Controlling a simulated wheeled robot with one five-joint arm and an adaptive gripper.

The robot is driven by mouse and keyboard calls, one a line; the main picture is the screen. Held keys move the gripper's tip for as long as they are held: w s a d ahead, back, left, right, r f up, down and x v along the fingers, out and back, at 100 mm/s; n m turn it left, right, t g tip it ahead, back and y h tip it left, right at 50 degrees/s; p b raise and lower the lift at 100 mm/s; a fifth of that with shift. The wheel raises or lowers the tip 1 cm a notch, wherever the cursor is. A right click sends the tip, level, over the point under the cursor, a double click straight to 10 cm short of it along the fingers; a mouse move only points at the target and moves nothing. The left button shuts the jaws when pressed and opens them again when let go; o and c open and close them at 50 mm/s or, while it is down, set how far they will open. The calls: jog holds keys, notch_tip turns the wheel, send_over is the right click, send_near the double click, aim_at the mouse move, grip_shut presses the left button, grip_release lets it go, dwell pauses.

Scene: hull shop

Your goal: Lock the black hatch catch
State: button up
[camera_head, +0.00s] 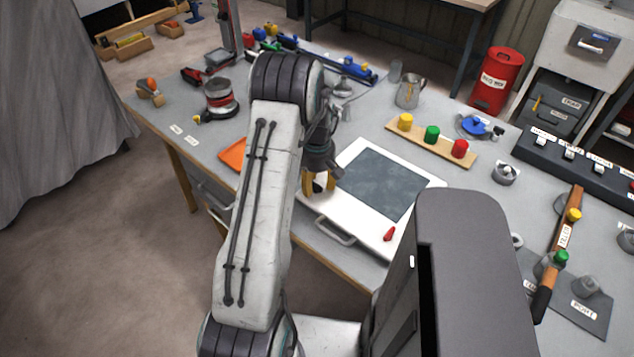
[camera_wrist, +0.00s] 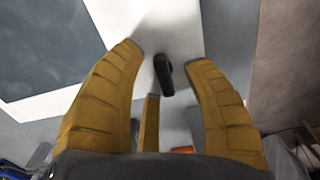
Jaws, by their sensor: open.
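The white hatch (camera_head: 340,220) with a dark window (camera_head: 380,183) lies on the grey bench, its handle (camera_head: 332,232) at the front edge. The black catch (camera_wrist: 163,76) is a short black lever at the hatch's white border in the wrist view. My gripper (camera_head: 318,184) is above the hatch's left front corner, with yellow fingers (camera_wrist: 168,58) open. The catch shows in the gap between the fingers, apparently touching none; the height gap is unclear. In the head view the gripper mostly hides it. A red catch (camera_head: 389,234) sits at the right front corner.
A wooden strip with yellow, green and red knobs (camera_head: 432,133) lies behind the hatch. An orange tray (camera_head: 233,154) is left of my arm. A metal jug (camera_head: 409,92) stands behind. A labelled wooden bar (camera_head: 566,235) lies at right.

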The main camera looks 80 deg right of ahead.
jog(key=shift+c, duration=0.2)
grip_shut()
dwell(0.4)
